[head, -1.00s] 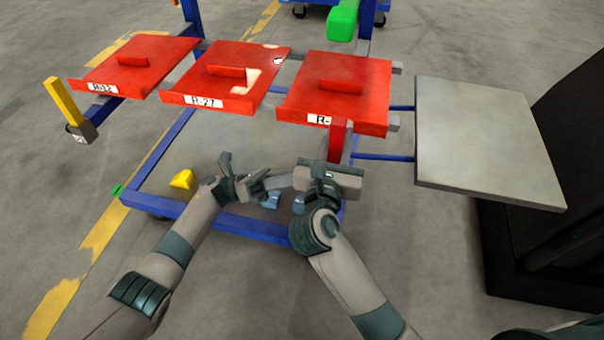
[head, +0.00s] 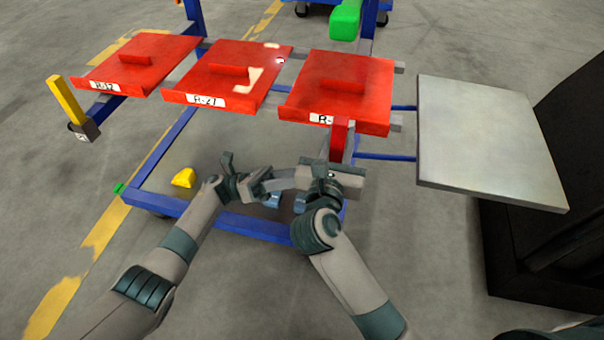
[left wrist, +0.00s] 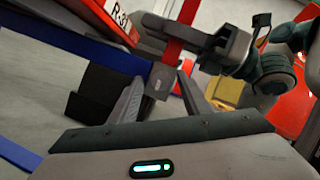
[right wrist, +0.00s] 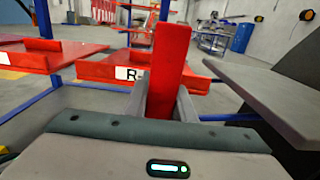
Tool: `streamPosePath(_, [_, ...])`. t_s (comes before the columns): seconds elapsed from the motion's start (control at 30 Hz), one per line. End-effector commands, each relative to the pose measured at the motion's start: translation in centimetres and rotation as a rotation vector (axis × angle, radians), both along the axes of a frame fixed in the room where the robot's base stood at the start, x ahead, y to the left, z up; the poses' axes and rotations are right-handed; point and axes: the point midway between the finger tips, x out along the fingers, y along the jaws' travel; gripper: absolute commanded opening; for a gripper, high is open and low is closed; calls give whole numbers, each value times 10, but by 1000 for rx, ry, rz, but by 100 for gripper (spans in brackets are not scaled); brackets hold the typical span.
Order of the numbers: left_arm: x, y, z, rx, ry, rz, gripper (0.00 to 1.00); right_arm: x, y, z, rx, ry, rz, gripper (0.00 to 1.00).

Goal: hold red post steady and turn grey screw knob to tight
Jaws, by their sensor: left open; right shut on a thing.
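The red post (head: 339,138) hangs at the front of the right red panel, marked R. It rises large in the right wrist view (right wrist: 171,65), between the fingers of my right gripper (right wrist: 162,95), which is shut on it. The post also shows in the left wrist view (left wrist: 180,28). My left gripper (left wrist: 160,88) is open. A small grey block, seemingly the screw knob (left wrist: 160,82), shows between its fingertips; whether they touch it I cannot tell. In the head view my left gripper (head: 266,182) is just left of my right gripper (head: 338,178), and the knob is not clear there.
Two more red panels (head: 140,62) (head: 226,75) sit left on a blue frame (head: 245,226). A flat grey plate (head: 490,140) is at the right, beside a dark structure (head: 560,190). A yellow post (head: 66,100) stands far left. A yellow piece (head: 184,178) lies lower down.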

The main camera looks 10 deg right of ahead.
Motion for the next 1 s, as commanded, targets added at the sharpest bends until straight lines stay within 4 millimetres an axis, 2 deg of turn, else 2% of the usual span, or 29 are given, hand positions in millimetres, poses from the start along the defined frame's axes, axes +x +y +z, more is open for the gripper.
streamPosePath(0.17, [1, 3, -1, 0, -1, 0, 43, 0, 0, 0, 0, 0, 0, 0])
streamPosePath(0.33, [5, 16, -6, 1, 0, 1, 43, 0, 0, 0, 0, 0, 0, 0])
streamPosePath(0.8, [23, 89, -32, 3, 2, 3, 43, 0, 0, 0, 0, 0, 0, 0])
streamPosePath(1.0, [27, 103, -38, 1, 1, 1, 43, 0, 0, 0, 0, 0, 0, 0])
